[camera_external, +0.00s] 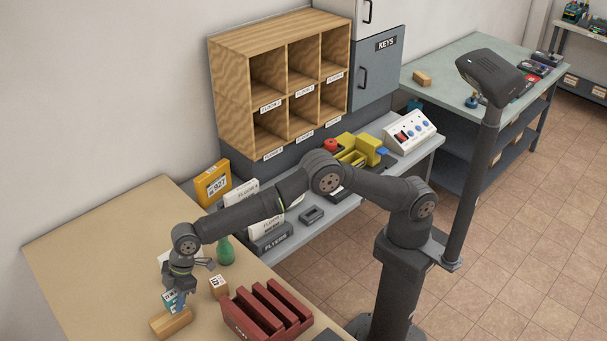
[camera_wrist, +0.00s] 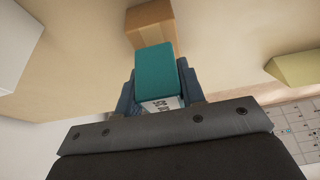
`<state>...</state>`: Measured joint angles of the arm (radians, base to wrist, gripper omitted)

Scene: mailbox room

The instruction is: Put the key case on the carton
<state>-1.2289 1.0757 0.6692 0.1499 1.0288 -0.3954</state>
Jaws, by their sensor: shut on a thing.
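My gripper (camera_external: 176,303) is shut on a teal case with a white printed label, apparently the key case (camera_external: 169,299). In the wrist view the key case (camera_wrist: 156,70) sits between the blue fingers (camera_wrist: 158,92), its plain teal face toward the camera. A tan oblong box, apparently the carton (camera_external: 171,323), lies on the tan table just below the gripper. In the wrist view the carton (camera_wrist: 151,24) shows just beyond the case, partly covered by it. I cannot tell whether case and carton touch.
A small brown labelled cube (camera_external: 218,287) stands right of the gripper, with a green bottle (camera_external: 225,251) behind it. A dark red slotted rack (camera_external: 262,312) stands at the table's front right. The table (camera_external: 100,245) is clear at left and back.

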